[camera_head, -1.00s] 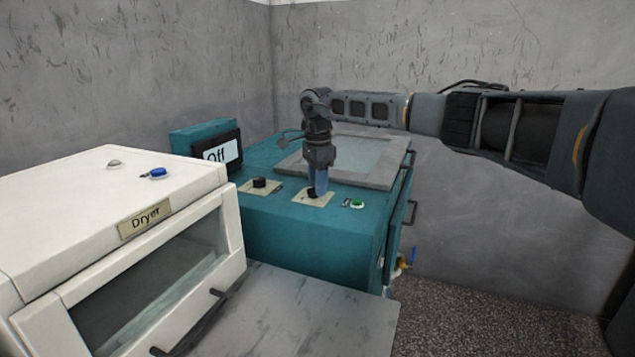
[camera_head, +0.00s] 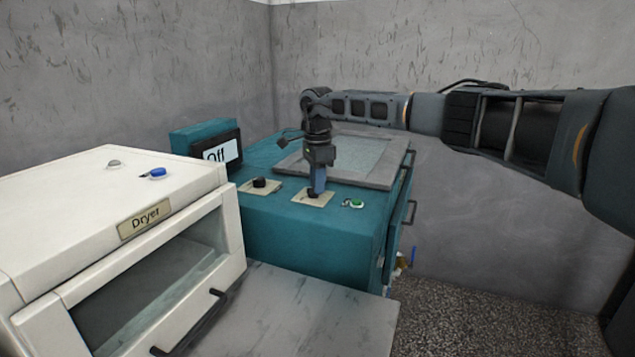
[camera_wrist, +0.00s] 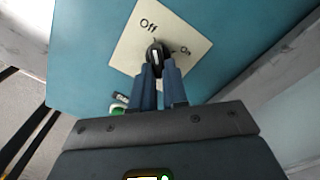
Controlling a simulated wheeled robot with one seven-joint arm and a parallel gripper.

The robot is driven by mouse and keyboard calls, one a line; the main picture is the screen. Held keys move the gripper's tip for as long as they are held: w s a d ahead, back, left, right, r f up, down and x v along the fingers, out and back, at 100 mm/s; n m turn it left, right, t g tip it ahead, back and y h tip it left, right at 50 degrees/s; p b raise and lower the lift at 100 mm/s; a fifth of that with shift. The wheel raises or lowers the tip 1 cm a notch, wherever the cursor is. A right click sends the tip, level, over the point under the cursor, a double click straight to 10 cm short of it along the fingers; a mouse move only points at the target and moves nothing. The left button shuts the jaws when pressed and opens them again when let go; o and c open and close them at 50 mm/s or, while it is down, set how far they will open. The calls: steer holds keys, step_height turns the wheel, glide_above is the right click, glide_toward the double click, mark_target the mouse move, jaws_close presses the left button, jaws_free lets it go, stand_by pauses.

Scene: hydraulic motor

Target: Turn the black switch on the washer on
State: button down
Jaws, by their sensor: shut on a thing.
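The washer is a teal machine (camera_head: 310,230) with a grey lid and a small screen (camera_head: 222,152) that reads "Off". On its top, the black switch (camera_wrist: 155,55) sits on a cream plate (camera_wrist: 140,25) marked "Off" and "On" in the wrist view. The switch's white mark points roughly between the two labels. My gripper (camera_wrist: 161,72) points down, its blue-grey fingers shut on the switch. In the head view my gripper (camera_head: 317,190) stands over the plate (camera_head: 312,198) and mostly hides the switch.
A second black knob (camera_head: 260,183) on a cream plate is to the left. A green button (camera_head: 357,203) is just right of the gripper. A white dryer (camera_head: 120,215) with a blue switch (camera_head: 157,173) stands at the front left. The grey lid (camera_head: 340,160) lies behind.

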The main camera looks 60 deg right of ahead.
steer(key=m+p, duration=0.1)
steer(key=m, duration=0.1)
steer(key=m+p, duration=0.1)
steer(key=m, duration=0.1)
steer(key=shift+s+a+r, duration=0.15)
steer(key=shift+r, duration=0.05)
steer(key=m+p, duration=0.2)
steer(key=m, duration=0.1)
steer(key=m+p, duration=0.1)
steer(key=m, duration=0.1)
steer(key=shift+a+p, duration=0.3)
steer(key=m+p, duration=0.2)
steer(key=m, duration=0.1)
steer(key=m+p, duration=0.1)
steer(key=shift+a+m, duration=0.25)
steer(key=shift+m, duration=0.15)
steer(key=shift+a+f+m+p, duration=0.15)
steer(key=shift+m+p, duration=1.1)
steer(key=shift+m, duration=0.65)
steer(key=c, duration=1.1)
jaws_free()
steer(key=shift+c, duration=0.2)
